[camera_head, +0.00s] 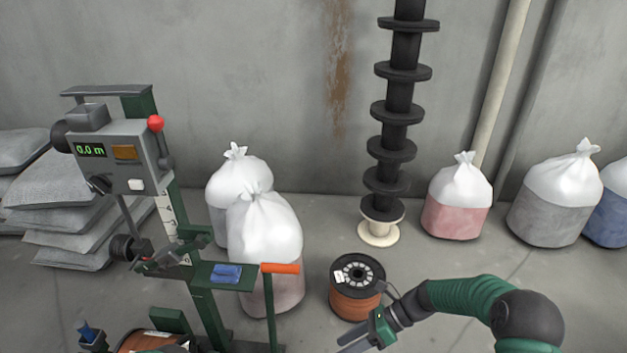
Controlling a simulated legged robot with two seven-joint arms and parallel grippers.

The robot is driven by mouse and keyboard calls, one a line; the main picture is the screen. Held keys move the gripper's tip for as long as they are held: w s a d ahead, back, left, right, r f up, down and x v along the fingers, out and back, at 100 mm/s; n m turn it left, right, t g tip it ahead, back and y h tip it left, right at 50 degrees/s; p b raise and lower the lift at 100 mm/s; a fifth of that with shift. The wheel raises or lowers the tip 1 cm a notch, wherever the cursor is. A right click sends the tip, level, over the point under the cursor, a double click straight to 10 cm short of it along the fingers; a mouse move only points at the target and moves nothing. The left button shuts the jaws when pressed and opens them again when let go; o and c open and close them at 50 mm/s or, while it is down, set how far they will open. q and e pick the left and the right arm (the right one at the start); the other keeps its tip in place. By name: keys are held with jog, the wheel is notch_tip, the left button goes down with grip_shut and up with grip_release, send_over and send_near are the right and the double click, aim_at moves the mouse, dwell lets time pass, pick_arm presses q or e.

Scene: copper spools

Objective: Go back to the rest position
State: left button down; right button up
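My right arm comes in from the lower right with a green sleeve. Its gripper (350,343) is low in the view, just below and in front of a copper spool (355,306). Two grey fingers point to the left with a gap between them, and nothing shows in the gap. The spool stands upright on the floor, with a black top flange and copper-coloured winding. My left gripper is not in view.
A green and grey measuring machine (115,160) reading 0.0 m stands at left, with another copper spool (150,342) low on it. White-topped sacks (264,228) stand behind it. A black flanged column (398,110) rises at the back.

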jog(key=s+d+r+n+t+h, duration=0.3)
jog(key=s+d+r+n+h, duration=0.25)
jog(key=n, duration=0.55)
jog(key=s+d+r+n+t+h, duration=0.25)
jog(key=s+d+n+h, duration=0.3)
jog(key=s+n, duration=0.5)
notch_tip(320, 180, up, 30)
jog(key=w+n+p, duration=0.1)
jog(key=p, duration=2.9)
jog(key=shift+w+d, duration=0.15)
jog(key=shift+d, duration=0.05)
jog(key=shift+r+g, duration=0.15)
jog(key=shift+g, duration=0.1)
